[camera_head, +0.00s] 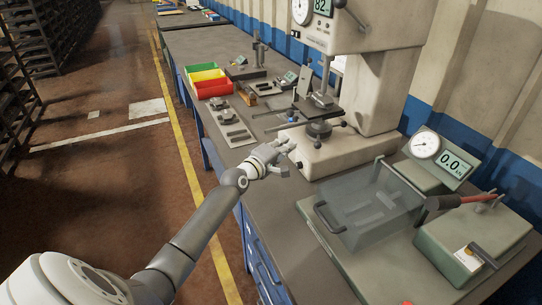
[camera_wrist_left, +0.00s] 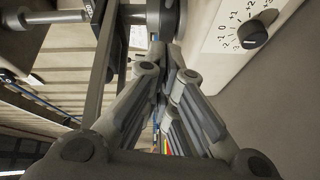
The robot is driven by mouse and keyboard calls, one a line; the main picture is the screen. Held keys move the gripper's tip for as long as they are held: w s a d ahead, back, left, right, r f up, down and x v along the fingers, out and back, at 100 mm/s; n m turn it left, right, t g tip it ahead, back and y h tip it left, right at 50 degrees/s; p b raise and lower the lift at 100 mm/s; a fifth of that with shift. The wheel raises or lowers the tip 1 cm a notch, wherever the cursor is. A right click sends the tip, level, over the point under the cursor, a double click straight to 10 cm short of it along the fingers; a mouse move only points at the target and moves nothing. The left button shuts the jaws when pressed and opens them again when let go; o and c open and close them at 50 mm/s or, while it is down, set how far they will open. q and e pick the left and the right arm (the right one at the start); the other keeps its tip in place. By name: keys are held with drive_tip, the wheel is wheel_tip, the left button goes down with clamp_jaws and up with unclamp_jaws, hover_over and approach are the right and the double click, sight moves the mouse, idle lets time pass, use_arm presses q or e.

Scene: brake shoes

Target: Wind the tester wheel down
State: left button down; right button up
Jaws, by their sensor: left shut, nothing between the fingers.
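The grey tester (camera_head: 372,85) stands on the bench with a digital readout near its top. Its dark handwheel (camera_head: 319,130), with short spoke handles, sits low on the screw under a small table (camera_head: 321,99). My left gripper (camera_head: 285,147) is just to the left of and below the wheel, beside the tester's pale base. Its fingers (camera_wrist_left: 168,62) are closed together and empty in the left wrist view. I cannot tell whether the fingers touch a spoke. A black knob with a number scale (camera_wrist_left: 255,35) shows at the upper right there. My right gripper is out of view.
A clear guard box (camera_head: 362,210) with a handle stands on the bench in front. A gauge unit (camera_head: 440,160) reading 0.0 and a green-grey block (camera_head: 470,243) are at the right. Red, yellow and green bins (camera_head: 208,82) and a tray of parts (camera_head: 232,128) lie beyond my gripper.

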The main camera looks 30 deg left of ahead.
use_arm(q)
drive_tip(key=s+d, duration=0.2)
drive_tip(key=s, duration=0.5)
drive_tip(key=shift+s+d+r, duration=0.2)
drive_tip(key=shift+d+r, duration=0.1)
drive_tip(key=shift+d, duration=0.05)
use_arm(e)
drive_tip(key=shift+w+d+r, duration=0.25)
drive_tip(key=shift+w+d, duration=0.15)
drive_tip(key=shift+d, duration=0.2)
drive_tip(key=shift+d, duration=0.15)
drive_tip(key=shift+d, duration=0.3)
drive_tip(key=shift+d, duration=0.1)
